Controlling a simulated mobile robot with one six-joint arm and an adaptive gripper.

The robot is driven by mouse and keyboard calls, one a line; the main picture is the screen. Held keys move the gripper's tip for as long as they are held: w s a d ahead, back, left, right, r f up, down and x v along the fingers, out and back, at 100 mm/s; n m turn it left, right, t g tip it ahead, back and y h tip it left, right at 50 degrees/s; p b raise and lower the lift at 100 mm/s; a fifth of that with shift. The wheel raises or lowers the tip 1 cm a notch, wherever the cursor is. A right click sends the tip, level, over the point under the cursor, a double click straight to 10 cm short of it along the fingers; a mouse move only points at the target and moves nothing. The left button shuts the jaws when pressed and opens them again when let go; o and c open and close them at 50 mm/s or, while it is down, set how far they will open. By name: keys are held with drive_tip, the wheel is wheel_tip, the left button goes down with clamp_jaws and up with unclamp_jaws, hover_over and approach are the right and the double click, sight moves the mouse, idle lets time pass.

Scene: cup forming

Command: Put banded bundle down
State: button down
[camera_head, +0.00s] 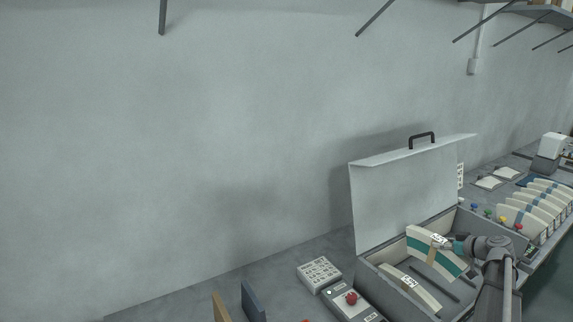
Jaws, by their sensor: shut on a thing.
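The banded bundle (420,244) is a curved cream stack with a teal stripe, a tan band and a white label. My gripper (459,244) is shut on its right side. The bundle is tilted over an open grey box (364,265) with a raised lid. Whether the bundle touches the box floor cannot be told. Another pale curved piece (425,296) with a white label lies inside the box, in front of the held bundle. My arm hides the right part of the box.
The box lid (405,195) stands upright behind it. A control box with a red button (351,298) and a white gridded block (319,273) stand at left. Several curved stacks (540,205) stand in a row at right.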

drive_tip(key=shift+r+p, duration=2.05)
drive_tip(key=shift+r, duration=0.4)
wheel_tip(320, 180, down, 7)
drive_tip(key=b, duration=0.7)
drive_tip(key=shift+f, duration=0.2)
drive_tip(key=shift+d, duration=0.1)
